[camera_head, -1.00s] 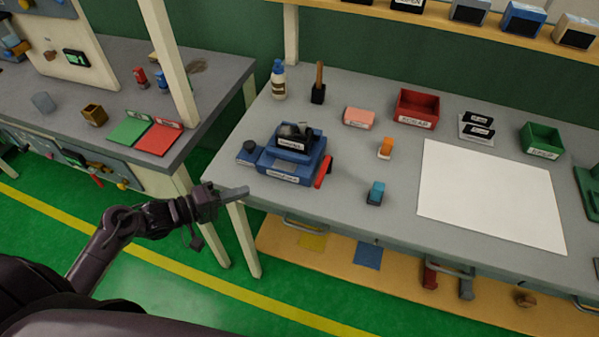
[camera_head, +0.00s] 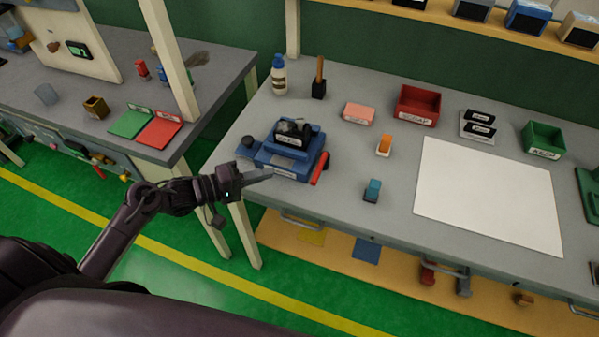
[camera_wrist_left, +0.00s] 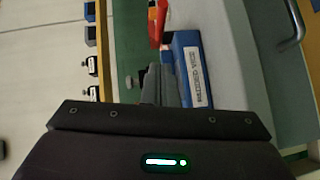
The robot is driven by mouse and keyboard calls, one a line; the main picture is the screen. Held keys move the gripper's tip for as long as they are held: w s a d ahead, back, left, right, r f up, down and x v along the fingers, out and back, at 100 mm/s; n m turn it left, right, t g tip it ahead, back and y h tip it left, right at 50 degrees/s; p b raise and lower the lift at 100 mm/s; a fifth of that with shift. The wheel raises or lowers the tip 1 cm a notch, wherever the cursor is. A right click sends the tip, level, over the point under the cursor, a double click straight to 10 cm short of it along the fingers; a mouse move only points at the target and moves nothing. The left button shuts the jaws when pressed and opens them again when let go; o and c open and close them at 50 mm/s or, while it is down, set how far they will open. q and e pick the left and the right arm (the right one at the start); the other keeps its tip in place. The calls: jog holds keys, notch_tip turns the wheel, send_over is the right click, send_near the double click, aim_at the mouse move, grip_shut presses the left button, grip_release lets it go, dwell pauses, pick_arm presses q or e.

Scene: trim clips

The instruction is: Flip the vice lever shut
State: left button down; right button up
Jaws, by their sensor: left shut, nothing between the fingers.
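A blue vice (camera_head: 278,160) with a white label stands near the front left edge of the grey bench. Its red lever (camera_head: 320,169) sticks out at the vice's right side, slanting towards the front edge. My left gripper (camera_head: 268,174) is shut and empty, its fingertips close in front of the vice's front left part. In the left wrist view the shut fingers (camera_wrist_left: 160,84) point at the blue vice body (camera_wrist_left: 190,68), with the red lever (camera_wrist_left: 158,22) beyond them. I cannot tell whether the fingers touch the vice. My right gripper is not in view.
On the bench, an orange block (camera_head: 384,145), a teal block (camera_head: 372,190) and a large white sheet (camera_head: 488,195) lie right of the vice. A dark block with a wooden handle (camera_head: 319,80) and a bottle (camera_head: 279,76) stand behind it. A bench post (camera_head: 170,65) rises at left.

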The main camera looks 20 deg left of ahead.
aim_at(319, 173)
pick_arm(q)
jog(key=p+x, duration=0.1)
jog(key=x, duration=0.5)
jog(key=shift+r, duration=0.15)
jog(key=d, duration=0.1)
jog(key=d+p, duration=0.1)
jog(key=d, duration=0.1)
jog(key=shift+s+d+f, duration=0.1)
jog(key=shift+f, duration=0.3)
jog(key=shift+d+f, duration=0.1)
jog(key=shift+d, duration=0.2)
